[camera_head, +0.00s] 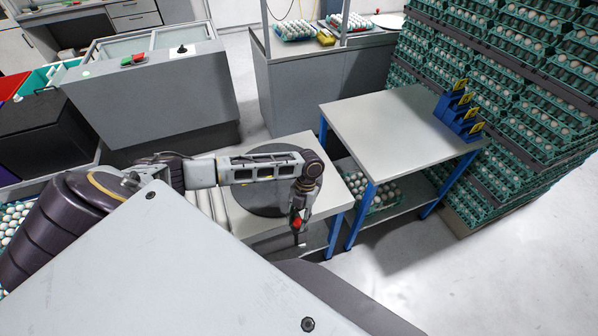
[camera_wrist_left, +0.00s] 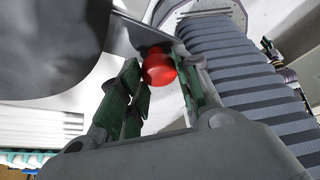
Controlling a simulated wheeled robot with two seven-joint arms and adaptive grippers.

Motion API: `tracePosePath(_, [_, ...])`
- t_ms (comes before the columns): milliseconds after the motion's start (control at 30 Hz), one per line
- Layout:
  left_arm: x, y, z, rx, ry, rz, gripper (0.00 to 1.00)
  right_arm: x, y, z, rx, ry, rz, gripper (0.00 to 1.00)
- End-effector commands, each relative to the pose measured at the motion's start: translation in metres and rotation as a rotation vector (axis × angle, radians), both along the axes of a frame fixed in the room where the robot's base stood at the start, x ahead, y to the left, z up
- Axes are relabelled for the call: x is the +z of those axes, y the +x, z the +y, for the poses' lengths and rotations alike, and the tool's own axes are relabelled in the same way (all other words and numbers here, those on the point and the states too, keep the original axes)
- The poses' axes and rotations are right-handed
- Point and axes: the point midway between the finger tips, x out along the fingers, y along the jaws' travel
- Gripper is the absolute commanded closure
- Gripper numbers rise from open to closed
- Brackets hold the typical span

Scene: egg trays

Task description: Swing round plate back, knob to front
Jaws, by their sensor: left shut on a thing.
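The round plate (camera_head: 258,202) is a dark grey disc lying flat on a light table, with my left arm crossing above it. Its dark underside or edge fills the top left of the left wrist view (camera_wrist_left: 45,40). A red knob (camera_wrist_left: 158,70) sits between the fingers of my left gripper (camera_wrist_left: 160,88), which is shut on it. In the head view the left gripper (camera_head: 298,226) points down at the front right of the plate, by the table edge, with a bit of the red knob (camera_head: 296,221) showing. My right gripper is not in view.
A roller conveyor (camera_head: 215,207) adjoins the table on the left. A grey table with blue legs (camera_head: 392,130) stands to the right, with eggs (camera_head: 375,195) on its lower shelf. Tall stacks of egg trays (camera_head: 510,105) stand beyond. Grey machine housing (camera_head: 155,95) is behind.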

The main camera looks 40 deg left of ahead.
Motion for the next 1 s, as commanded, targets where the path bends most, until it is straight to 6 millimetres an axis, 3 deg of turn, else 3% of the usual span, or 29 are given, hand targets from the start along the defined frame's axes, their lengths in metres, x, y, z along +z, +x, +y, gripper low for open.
tracePosePath(67, [-0.002, -0.003, 0.003, 0.0, 0.007, 0.008, 1.0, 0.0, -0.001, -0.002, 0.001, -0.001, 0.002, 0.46])
tracePosePath(100, [-0.002, -0.003, 0.003, 0.0, 0.007, 0.008, 0.64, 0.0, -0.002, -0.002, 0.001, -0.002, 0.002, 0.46])
tracePosePath(233, [-0.002, -0.003, 0.002, 0.0, 0.006, 0.007, 0.48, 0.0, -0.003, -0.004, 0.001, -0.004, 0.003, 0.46])
tracePosePath(667, [0.001, 0.0, 0.002, 0.002, 0.004, 0.003, 0.47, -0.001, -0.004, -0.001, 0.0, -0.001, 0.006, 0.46])
tracePosePath(1000, [0.029, 0.011, 0.004, 0.002, 0.004, 0.001, 0.47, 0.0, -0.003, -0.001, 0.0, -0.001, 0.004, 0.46])
